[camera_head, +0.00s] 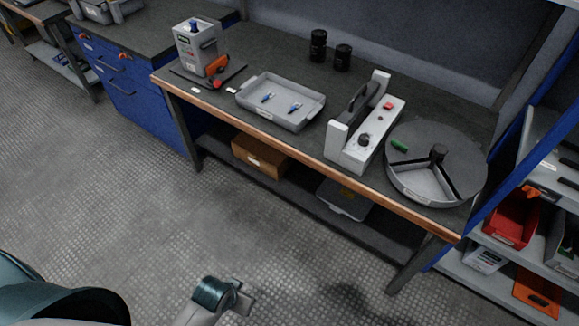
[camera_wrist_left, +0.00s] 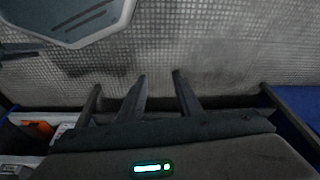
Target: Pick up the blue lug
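Two small blue lugs, one on the left (camera_head: 267,98) and one on the right (camera_head: 295,107), lie apart in a shallow grey tray (camera_head: 314,111) on the workbench. Each shows blue with a lighter metallic part. My left gripper (camera_wrist_left: 159,76) shows in the left wrist view with two dark fingers spread apart and nothing between them. It faces the floor, away from the lugs, and no lug shows in that view. One of my arm parts shows low in the head view, over the floor. My right gripper is not identifiable.
On the bench (camera_head: 273,128) stand a grey box (camera_head: 195,45) with a blue top piece, a white device (camera_head: 355,135) with a black handle, a round divided tray (camera_head: 424,190) and two black cylinders (camera_head: 318,46). Right shelves hold a red bin (camera_head: 508,222). Floor in front is clear.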

